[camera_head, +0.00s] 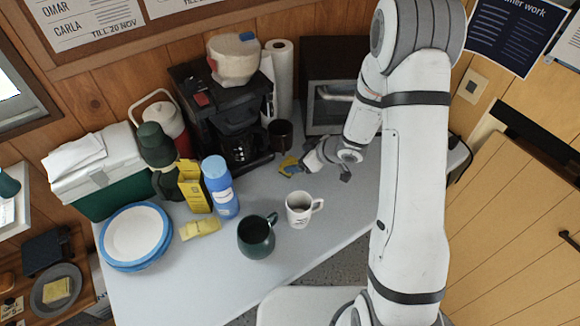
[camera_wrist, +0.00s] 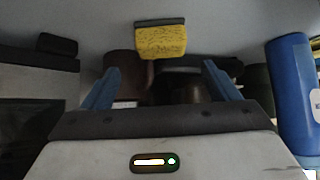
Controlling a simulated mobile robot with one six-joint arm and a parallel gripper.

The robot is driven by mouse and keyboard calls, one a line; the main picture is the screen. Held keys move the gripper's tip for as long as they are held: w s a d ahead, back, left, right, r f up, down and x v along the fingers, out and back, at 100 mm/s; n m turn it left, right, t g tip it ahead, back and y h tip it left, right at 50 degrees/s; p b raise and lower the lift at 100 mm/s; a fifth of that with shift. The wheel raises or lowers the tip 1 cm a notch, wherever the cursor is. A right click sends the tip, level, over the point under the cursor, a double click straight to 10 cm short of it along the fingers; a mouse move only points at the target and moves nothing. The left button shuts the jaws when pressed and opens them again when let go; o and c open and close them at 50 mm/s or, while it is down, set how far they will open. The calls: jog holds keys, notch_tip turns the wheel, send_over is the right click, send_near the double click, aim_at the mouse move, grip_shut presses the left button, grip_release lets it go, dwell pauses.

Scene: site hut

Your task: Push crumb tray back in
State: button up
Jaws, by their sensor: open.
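My gripper (camera_head: 327,170) is low over the grey table, in front of a grey-framed oven-like box (camera_head: 324,121) with a dark window. Its blue fingers (camera_wrist: 160,72) are spread apart with nothing held between them in the wrist view. The box also shows at the left edge of the wrist view (camera_wrist: 35,112). A small dark block (camera_wrist: 57,44) lies by its edge. I cannot make out a crumb tray in either view; the box's lower front is partly behind my arm.
A yellow sponge (camera_head: 289,165) lies just left of my gripper. The table's front right is clear.

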aim_at(290, 163)
jog(key=x, duration=0.6)
jog(key=shift+s+d+f, duration=0.1)
jog(key=shift+s+f, duration=0.15)
jog(key=shift+f, duration=0.2)
jog(key=c, duration=1.1)
jog(key=shift+r, duration=0.15)
